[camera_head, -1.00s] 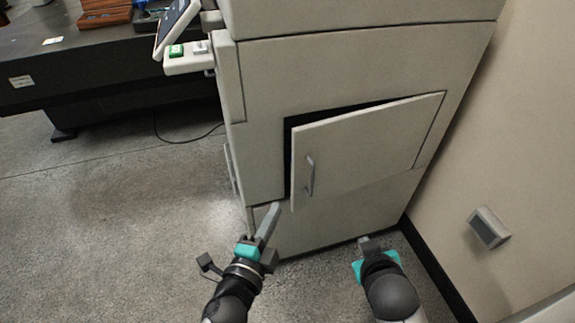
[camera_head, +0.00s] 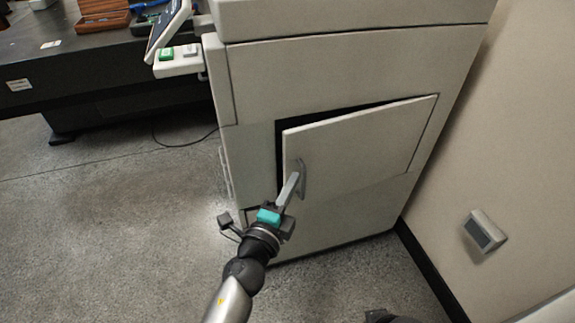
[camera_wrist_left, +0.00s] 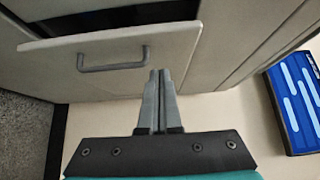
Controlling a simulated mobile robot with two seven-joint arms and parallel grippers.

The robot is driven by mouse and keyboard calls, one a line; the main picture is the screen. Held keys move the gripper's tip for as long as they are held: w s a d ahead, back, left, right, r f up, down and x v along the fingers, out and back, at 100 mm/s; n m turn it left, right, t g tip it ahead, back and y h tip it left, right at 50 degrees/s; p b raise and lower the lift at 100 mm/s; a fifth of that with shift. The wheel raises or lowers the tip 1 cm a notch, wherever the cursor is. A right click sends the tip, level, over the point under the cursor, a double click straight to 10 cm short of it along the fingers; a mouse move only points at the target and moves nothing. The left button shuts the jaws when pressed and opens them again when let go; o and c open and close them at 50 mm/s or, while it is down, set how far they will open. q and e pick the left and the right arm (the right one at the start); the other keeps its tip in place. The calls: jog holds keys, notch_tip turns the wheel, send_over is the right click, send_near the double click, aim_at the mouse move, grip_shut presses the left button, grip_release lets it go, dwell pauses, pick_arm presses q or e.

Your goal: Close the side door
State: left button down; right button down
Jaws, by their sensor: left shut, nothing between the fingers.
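The side door (camera_head: 365,145) is a pale panel on the side of the beige cabinet (camera_head: 330,70). It stands partly open, with a dark gap along its top and left edges. Its grey bar handle (camera_head: 302,178) is near the door's left edge, and the handle also shows in the left wrist view (camera_wrist_left: 112,66). My left gripper (camera_head: 294,176) is shut and empty, with its fingertips at the door by the handle. In the left wrist view the closed fingers (camera_wrist_left: 153,75) point at the door beside the handle; contact is unclear. My right gripper is not clearly visible; only a dark part shows at the bottom edge.
A dark table (camera_head: 90,70) with wooden boxes stands at the upper left. A control panel with a green button (camera_head: 167,55) juts from the cabinet. The wall on the right carries a grey box (camera_head: 484,232). The floor at left is clear apart from a cable.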

pick_arm(q)
jog(key=w, duration=0.4)
jog(key=shift+w+a, duration=0.2)
jog(key=shift+w, duration=0.15)
jog(key=shift+w+a, duration=0.1)
jog(key=shift+w, duration=0.15)
jog(key=shift+w+a, duration=0.15)
jog(key=shift+w, duration=0.05)
pick_arm(e)
jog(key=shift+w+r, duration=0.2)
jog(key=shift+r, duration=0.45)
